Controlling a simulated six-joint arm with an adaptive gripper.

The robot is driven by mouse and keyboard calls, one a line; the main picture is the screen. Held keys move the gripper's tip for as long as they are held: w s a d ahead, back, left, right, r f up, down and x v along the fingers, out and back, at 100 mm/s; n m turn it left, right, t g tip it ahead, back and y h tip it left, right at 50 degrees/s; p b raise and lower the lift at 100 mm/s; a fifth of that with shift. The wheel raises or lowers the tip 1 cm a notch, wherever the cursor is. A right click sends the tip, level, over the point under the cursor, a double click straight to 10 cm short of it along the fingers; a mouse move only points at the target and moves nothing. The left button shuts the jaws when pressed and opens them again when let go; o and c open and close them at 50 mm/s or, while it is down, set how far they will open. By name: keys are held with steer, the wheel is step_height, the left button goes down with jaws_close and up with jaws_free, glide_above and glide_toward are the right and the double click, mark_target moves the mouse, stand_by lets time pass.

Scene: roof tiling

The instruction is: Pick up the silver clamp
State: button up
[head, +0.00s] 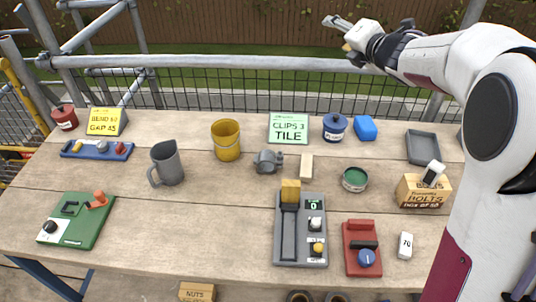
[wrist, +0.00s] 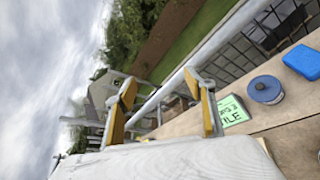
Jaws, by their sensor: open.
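The silver clamp (head: 268,161), a small grey metal piece with a rounded body, lies on the wooden table near the middle, between the yellow bucket (head: 226,140) and a small light wooden block (head: 306,166). I cannot make it out in the wrist view. My gripper (head: 338,25) is high above and beyond the table's back edge, up and to the right of the clamp in the head view. Its two yellow-and-grey fingers also show in the wrist view (wrist: 165,98), spread apart with nothing between them.
A green sign (head: 289,128), blue tin (head: 335,127) and blue block (head: 365,128) stand behind the clamp. A grey jug (head: 166,163) is left; a green tin (head: 355,179) is right. A grey slider device (head: 287,245) is in front. Scaffold rails (head: 250,61) run behind the table.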

steer(key=w+a+f+n+g+y, duration=0.35)
steer(key=a+f+n, duration=0.25)
steer(key=f+n, duration=0.2)
steer(key=n+g+y, duration=0.5)
steer(key=n+g, duration=0.2)
steer(key=n, duration=0.4)
glide_above(282, 150)
steer(key=w+d, duration=0.3)
steer(key=w, duration=0.3)
step_height(282, 150, down, 16)
steer(key=s+f+n+g, duration=0.1)
steer(key=f, duration=0.1)
steer(key=s+f+n+g, duration=0.1)
steer(key=s+f+n, duration=0.1)
steer(key=f, duration=0.1)
steer(key=s+f+n+g, duration=0.1)
steer(key=s+f+g, duration=0.1)
steer(key=f, duration=0.1)
steer(key=shift+s+a+n, duration=0.1)
steer(key=shift+a+n, duration=0.1)
steer(key=shift+n, duration=0.2)
steer(key=shift+s+f+n, duration=0.3)
steer(key=shift+s+f, duration=0.05)
steer(key=shift+x, duration=1.25)
steer(key=shift+a, duration=0.1)
